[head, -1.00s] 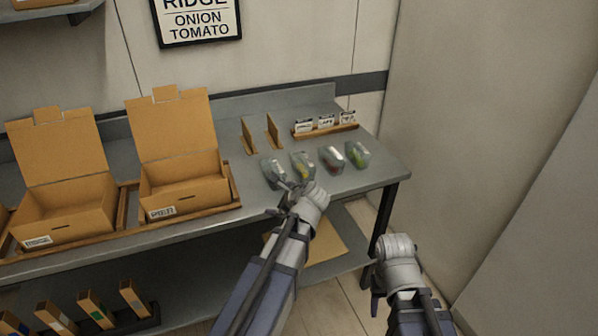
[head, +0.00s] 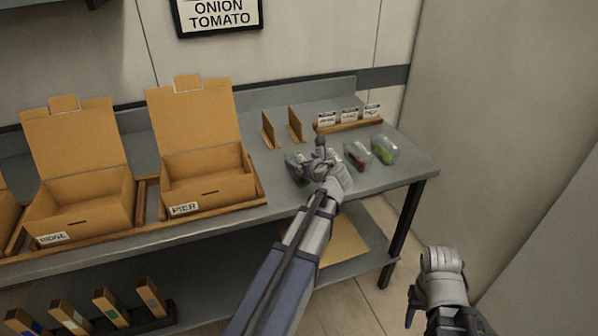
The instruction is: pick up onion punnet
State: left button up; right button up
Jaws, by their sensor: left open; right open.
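Several small clear punnets stand in a row on the grey bench. The leftmost is greyish (head: 296,168), then one mostly hidden behind my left gripper, then one with red contents (head: 357,156) and one with green contents (head: 384,150). I cannot read which is the onion punnet; the hidden one showed yellow earlier. My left gripper (head: 317,157) is open over the two left punnets, its fingers in front of them; I cannot tell whether it touches either. My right gripper (head: 411,308) is open and empty, low at the right, in front of the bench's right end.
Brown dividers (head: 268,130) and a card rack (head: 347,126) stand behind the punnets. A wall sign (head: 218,15) reads ONION, TOMATO.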

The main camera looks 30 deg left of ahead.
aim_at(296, 158)
pick_arm(q)
jog(key=shift+s+b+x, duration=0.2)
jog(key=shift+b+x, duration=0.85)
jog(key=shift+x, duration=1.6)
jog(key=shift+a, duration=0.1)
jog(key=shift+c, duration=0.5)
jog(key=c, duration=1.2)
